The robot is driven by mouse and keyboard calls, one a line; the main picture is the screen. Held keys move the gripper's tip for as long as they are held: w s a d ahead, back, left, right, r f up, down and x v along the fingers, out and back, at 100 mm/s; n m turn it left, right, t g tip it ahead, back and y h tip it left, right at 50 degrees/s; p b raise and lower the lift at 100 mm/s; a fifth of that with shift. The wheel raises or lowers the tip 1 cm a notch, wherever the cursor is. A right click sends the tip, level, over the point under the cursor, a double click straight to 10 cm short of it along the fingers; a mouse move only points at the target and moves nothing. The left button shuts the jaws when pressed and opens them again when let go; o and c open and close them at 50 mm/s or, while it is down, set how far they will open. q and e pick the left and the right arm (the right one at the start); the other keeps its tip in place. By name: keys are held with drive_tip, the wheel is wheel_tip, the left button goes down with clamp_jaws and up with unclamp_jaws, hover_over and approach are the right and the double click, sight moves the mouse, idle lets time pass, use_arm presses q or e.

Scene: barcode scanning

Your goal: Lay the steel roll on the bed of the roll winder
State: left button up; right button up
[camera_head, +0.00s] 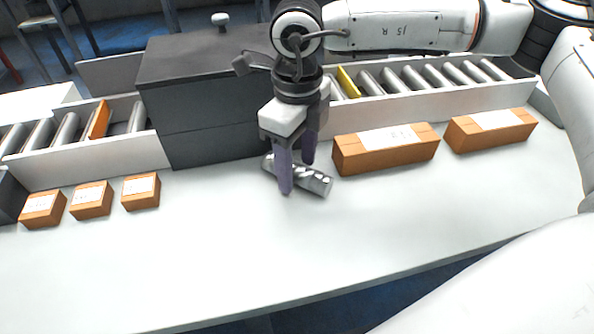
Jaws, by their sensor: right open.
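A shiny steel roll (317,182) lies at a slant on the white table, in front of the dark grey box. My right gripper (296,173) points down over the roll with its purple fingers apart. One finger is on the near side of the roll and hides part of it; the other is toward the far side. I cannot tell whether the fingers touch it. I cannot tell for certain which thing is the roll winder. My left gripper is not in view.
The dark grey box (205,95) stands at the back between two roller conveyors, left (95,172) and right (430,101). Orange-brown labelled boxes stand on the table, small ones left (91,201) and longer ones right (386,152). The front of the white table (200,265) is clear.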

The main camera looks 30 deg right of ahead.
drive_tip(key=c, duration=1.3)
clamp_jaws()
drive_tip(key=shift+r, duration=0.15)
